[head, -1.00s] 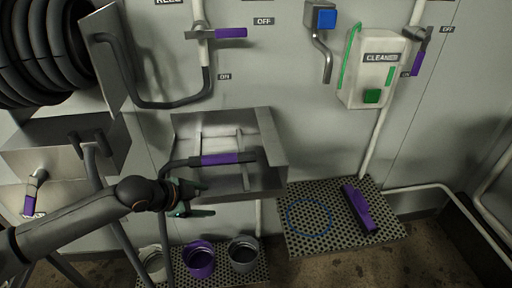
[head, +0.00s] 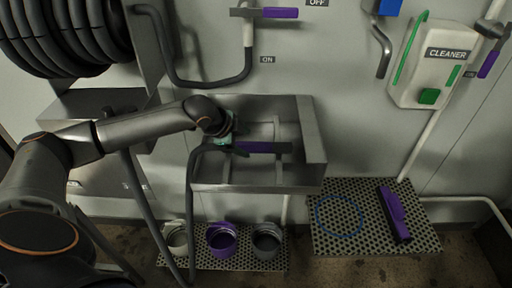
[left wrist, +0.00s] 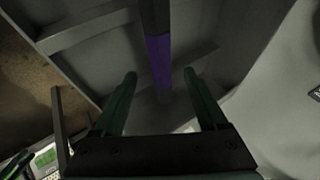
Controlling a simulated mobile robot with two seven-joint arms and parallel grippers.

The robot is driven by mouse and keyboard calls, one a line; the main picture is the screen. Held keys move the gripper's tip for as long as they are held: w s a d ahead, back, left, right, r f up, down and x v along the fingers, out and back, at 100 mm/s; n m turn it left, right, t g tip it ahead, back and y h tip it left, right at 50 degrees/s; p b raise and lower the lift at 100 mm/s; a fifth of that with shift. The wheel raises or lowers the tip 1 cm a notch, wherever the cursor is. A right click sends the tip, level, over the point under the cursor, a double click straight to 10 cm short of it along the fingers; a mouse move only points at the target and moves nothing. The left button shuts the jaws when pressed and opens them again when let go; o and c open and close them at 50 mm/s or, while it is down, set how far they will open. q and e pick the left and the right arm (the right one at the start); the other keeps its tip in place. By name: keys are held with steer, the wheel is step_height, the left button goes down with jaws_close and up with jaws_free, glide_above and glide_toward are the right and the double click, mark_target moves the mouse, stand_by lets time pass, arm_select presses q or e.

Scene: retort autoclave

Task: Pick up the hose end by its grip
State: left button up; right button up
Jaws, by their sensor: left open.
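The hose end with its purple grip (head: 258,147) lies across the metal wall holder (head: 255,187), with its black hose drooping to the left. My left gripper (head: 234,138) is over the left part of the holder, beside the left end of the grip. In the left wrist view the purple grip (left wrist: 160,60) runs up and down the picture, between the directions of the two green fingers. My left gripper there (left wrist: 160,76) is open with nothing in it. Whether the fingers reach around the grip cannot be told. My right gripper is not in view.
A coiled black hose (head: 70,35) hangs at upper left. A purple valve handle (head: 280,13) and a cleaner dispenser (head: 432,65) are on the wall. Several cups stand below, including a purple one (head: 221,239). A perforated shelf (head: 370,240) holds a purple tool (head: 395,213).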

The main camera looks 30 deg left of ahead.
mark_target(252, 146)
arm_select(q)
steer(key=shift+x, duration=2.65)
jaws_close()
